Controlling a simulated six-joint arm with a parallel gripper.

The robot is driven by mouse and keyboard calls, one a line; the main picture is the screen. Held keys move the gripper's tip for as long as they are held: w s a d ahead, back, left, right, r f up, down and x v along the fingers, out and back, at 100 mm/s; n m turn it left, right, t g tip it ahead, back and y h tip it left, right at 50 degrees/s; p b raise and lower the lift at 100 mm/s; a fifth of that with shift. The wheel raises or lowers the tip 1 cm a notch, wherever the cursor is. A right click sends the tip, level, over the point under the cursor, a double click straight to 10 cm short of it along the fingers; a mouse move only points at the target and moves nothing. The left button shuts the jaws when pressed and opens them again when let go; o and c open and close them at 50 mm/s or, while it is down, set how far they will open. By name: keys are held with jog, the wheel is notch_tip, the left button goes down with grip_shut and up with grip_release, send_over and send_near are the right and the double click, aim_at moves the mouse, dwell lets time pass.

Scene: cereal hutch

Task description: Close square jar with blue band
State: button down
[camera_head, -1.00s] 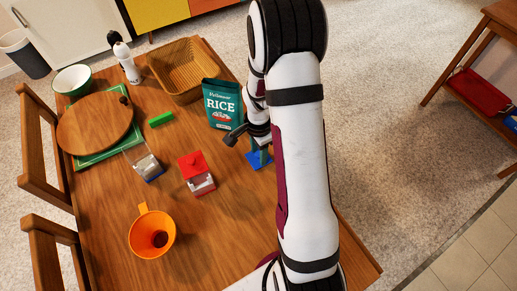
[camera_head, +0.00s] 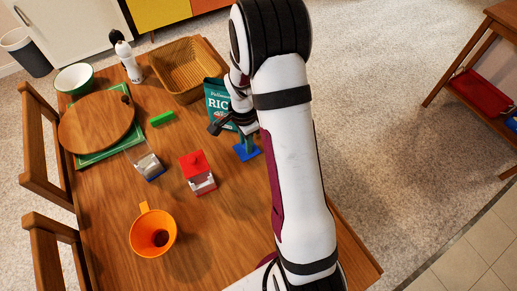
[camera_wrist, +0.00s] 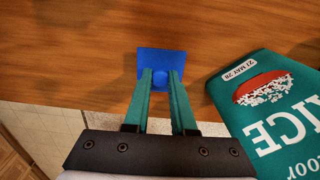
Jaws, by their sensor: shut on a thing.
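My gripper (camera_wrist: 161,80) is shut on the blue square lid (camera_wrist: 160,62), holding it by its round knob; the lid (camera_head: 247,153) also shows in the head view, below the teal fingers. It appears to be off the table. The square jar with the blue band (camera_head: 149,167) stands on the table to the left, clear-walled with blue at its base and pale contents inside. Its top looks open. A second square jar (camera_head: 201,184) with a red lid (camera_head: 193,162) stands between the two.
A teal rice bag (camera_head: 216,100) stands close behind my gripper and shows at the right in the wrist view. An orange funnel (camera_head: 153,233) is in front. A green block (camera_head: 163,118), wooden round board (camera_head: 96,121) and wicker basket (camera_head: 181,70) lie farther back.

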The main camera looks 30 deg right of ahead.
jog(key=w+a+r, duration=0.3)
jog(key=a+r, duration=0.2)
jog(key=a, duration=0.4)
jog(key=w+a+r+n, duration=0.1)
jog(key=w+a+r, duration=0.2)
jog(key=a+r, duration=0.45)
jog(key=w+a+r, duration=0.3)
jog(key=a, duration=0.7)
jog(key=shift+w+d+f, duration=0.1)
jog(key=shift+w+f, duration=0.05)
jog(key=shift+f, duration=2.25)
jog(key=shift+f, duration=0.45)
jog(key=shift+c, duration=1.7)
grip_release()
notch_tip(320, 180, up, 6)
